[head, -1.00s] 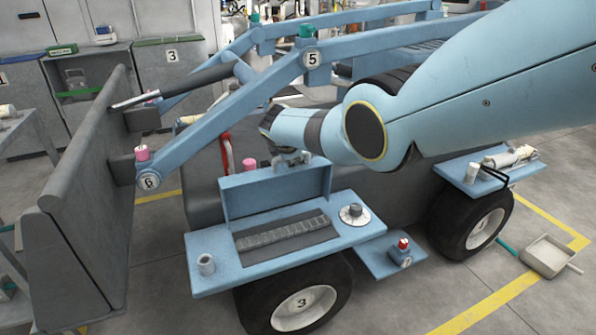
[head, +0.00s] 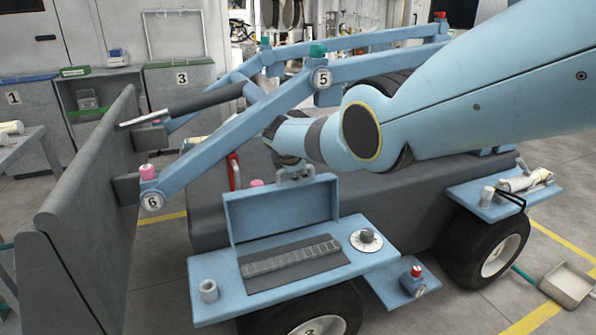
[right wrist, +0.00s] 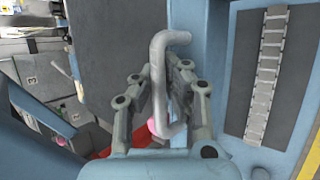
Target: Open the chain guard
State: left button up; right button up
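The chain guard (head: 282,208) is a blue hinged cover. It stands upright at the back edge of the blue side platform (head: 215,273), and the dark strip with the chain (head: 290,262) lies uncovered in front of it. The guard's grey handle (head: 297,174) is on its top edge. My right gripper (head: 291,166) is at the handle. In the right wrist view the handle (right wrist: 158,85) lies between the spread fingers of my right gripper (right wrist: 161,70), with gaps visible beside it. My left gripper is not in view.
A dial (head: 366,240) and a short grey cup (head: 209,291) are on the platform. A small box with a red knob (head: 412,280) is on the lower step. The loader arm (head: 245,132) runs behind the guard, with the large bucket (head: 85,210) at left.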

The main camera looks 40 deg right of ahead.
jog(key=o, duration=0.3)
jog(key=shift+w+d+r, duration=0.15)
jog(key=shift+w+r, duration=0.15)
jog(key=shift+r, duration=0.25)
jog(key=shift+o, duration=0.2)
jog(key=shift+s+f, duration=0.1)
jog(key=shift+s+f, duration=0.1)
jog(key=shift+f, duration=0.1)
jog(key=v, duration=1.2)
jog(key=shift+f, duration=0.1)
